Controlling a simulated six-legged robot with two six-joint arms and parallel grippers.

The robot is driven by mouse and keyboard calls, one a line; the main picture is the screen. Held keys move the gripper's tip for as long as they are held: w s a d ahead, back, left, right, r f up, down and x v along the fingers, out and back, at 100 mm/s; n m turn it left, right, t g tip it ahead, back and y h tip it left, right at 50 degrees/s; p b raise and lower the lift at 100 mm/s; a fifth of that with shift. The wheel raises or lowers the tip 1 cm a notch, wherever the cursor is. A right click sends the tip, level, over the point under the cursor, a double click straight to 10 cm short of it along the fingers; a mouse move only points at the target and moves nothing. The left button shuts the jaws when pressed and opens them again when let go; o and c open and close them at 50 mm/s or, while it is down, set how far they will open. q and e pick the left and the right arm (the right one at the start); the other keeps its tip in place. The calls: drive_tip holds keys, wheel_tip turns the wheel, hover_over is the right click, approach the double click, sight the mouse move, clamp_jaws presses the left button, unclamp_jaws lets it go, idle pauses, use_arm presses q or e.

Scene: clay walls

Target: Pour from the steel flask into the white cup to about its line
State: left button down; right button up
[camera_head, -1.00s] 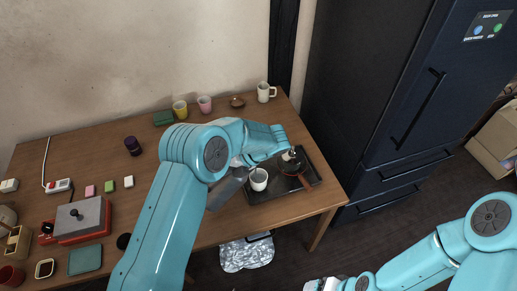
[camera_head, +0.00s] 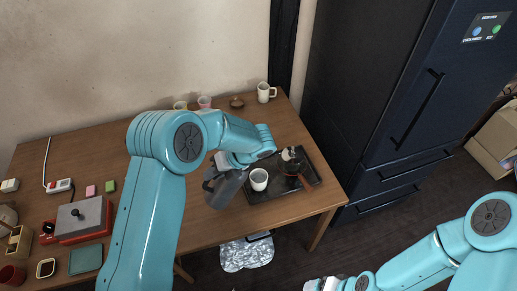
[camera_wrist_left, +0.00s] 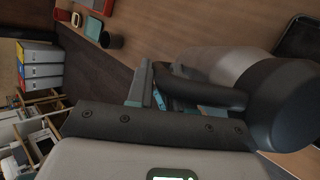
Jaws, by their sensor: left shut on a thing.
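The steel flask (camera_head: 228,188) is in my left gripper (camera_head: 222,161), held just left of the white cup and apart from it. In the left wrist view, the gripper (camera_wrist_left: 163,90) is shut on the dark handle of the flask (camera_wrist_left: 225,65), which has a wide dark end. The flask looks nearly upright in the head view. The white cup (camera_head: 259,180) stands upright on the left part of a dark tray (camera_head: 276,191). Its line and fill level are too small to make out. My right gripper (camera_head: 324,285) shows only partly at the bottom edge; its jaws are unclear.
A dark pot-like item with a reddish handle (camera_head: 308,182) shares the tray. A white mug (camera_head: 264,92), a pink cup (camera_head: 204,102) and a brown bowl (camera_head: 237,102) stand at the back. A red-and-grey appliance (camera_head: 82,219) is left. The tall dark fridge (camera_head: 400,100) borders the table's right.

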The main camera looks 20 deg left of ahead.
sight(218, 183)
use_arm(q)
drive_tip(key=f+t+h+b, duration=0.2)
drive_tip(key=b, duration=0.2)
drive_tip(key=f+n+t+h+b, duration=0.1)
drive_tip(key=f+t+h+b, duration=0.1)
drive_tip(key=b, duration=0.2)
drive_tip(key=shift+w+f, duration=0.2)
drive_tip(key=shift+f, duration=0.1)
drive_tip(key=shift+s+t+b, duration=0.1)
drive_tip(key=shift+t+b, duration=0.2)
drive_tip(key=shift+b, duration=0.3)
drive_tip(key=shift+r+p, duration=0.5)
wheel_tip(218, 183, up, 3)
drive_tip(key=p, duration=0.3)
drive_tip(key=shift+r, duration=0.15)
drive_tip(key=shift+n+t+h, duration=0.3)
drive_tip(key=shift+t+h, duration=0.1)
drive_tip(key=shift+h, duration=0.1)
wheel_tip(218, 183, down, 5)
drive_tip(key=b, duration=0.6)
drive_tip(key=shift+d, duration=0.1)
wheel_tip(218, 183, up, 7)
drive_tip(key=p, duration=0.7)
drive_tip(key=shift+r, duration=0.15)
